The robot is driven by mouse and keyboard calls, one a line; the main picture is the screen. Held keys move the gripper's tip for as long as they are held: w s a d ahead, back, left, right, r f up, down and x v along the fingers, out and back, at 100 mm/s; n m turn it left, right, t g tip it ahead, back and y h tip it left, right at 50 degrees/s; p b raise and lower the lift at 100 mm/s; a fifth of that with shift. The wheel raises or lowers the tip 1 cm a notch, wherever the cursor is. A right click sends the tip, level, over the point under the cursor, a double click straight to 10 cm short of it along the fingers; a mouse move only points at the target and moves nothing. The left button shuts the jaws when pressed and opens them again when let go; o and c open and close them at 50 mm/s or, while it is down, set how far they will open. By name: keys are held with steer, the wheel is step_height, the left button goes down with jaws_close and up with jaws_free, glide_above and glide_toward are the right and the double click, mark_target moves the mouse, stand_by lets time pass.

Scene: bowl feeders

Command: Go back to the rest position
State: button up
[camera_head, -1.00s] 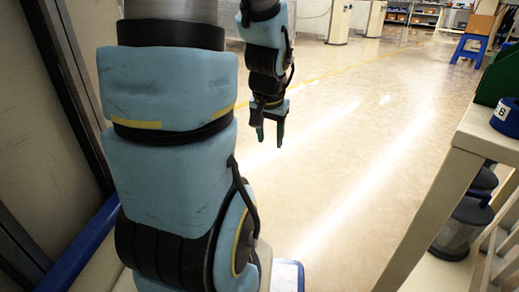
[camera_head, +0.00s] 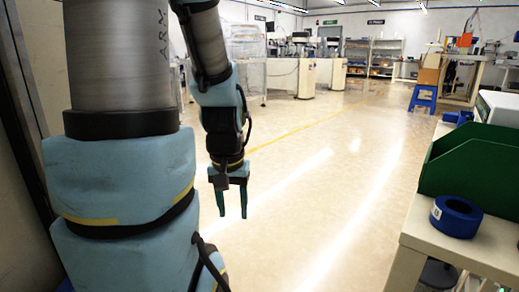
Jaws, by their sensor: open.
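My gripper (camera_head: 232,203) hangs from my folded arm, left of the picture's middle, with its fingers pointing down. Its two fingers stand apart with nothing between them. Open floor lies below and behind it, and it touches nothing. My blue-padded arm links fill the left side of the view.
At the right, a pale table (camera_head: 410,235) holds a green bin (camera_head: 470,165) and a blue ring-shaped object (camera_head: 456,217). A blue stool (camera_head: 423,97) and white machine stands (camera_head: 300,77) are farther back. The floor (camera_head: 330,180) between is clear. A wall stands close at left.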

step_height(320, 180, up, 40)
steer(key=p, duration=3.7)
